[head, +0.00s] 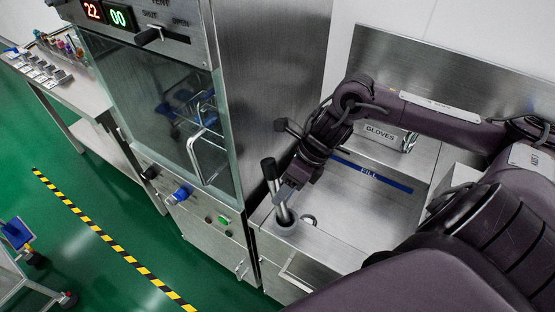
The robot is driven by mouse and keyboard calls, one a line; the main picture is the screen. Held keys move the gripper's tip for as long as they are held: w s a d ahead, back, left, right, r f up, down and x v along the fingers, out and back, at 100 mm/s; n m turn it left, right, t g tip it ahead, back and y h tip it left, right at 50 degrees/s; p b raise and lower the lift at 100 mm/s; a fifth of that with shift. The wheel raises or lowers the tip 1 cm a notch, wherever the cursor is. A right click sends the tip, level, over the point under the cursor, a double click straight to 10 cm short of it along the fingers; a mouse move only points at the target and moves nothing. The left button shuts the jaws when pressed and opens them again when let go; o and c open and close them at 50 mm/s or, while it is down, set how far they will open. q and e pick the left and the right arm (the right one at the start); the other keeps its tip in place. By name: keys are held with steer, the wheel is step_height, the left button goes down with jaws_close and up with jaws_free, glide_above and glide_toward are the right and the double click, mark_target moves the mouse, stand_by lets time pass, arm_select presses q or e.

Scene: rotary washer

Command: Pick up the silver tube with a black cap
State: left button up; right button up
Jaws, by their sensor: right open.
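The silver tube with a black cap (272,185) stands leaning a little in a round holder (286,224) on the steel counter. Its black cap points up, and its lower end is hidden in the holder. My right gripper (287,197) is open right at the tube's upper part, just below the cap. I cannot tell whether its fingers touch the tube. My left gripper is not in view.
A steel washer cabinet (270,85) with a glass door (165,115) stands close to the left of the tube. A gloves box (384,136) sits behind on the counter (340,225). A side table (80,93) with small items is far left.

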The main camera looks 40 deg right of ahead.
steer(key=shift+d+p+x, duration=0.2)
steer(key=shift+p+x, duration=0.2)
steer(key=shift+x, duration=1.35)
steer(key=c, duration=1.1)
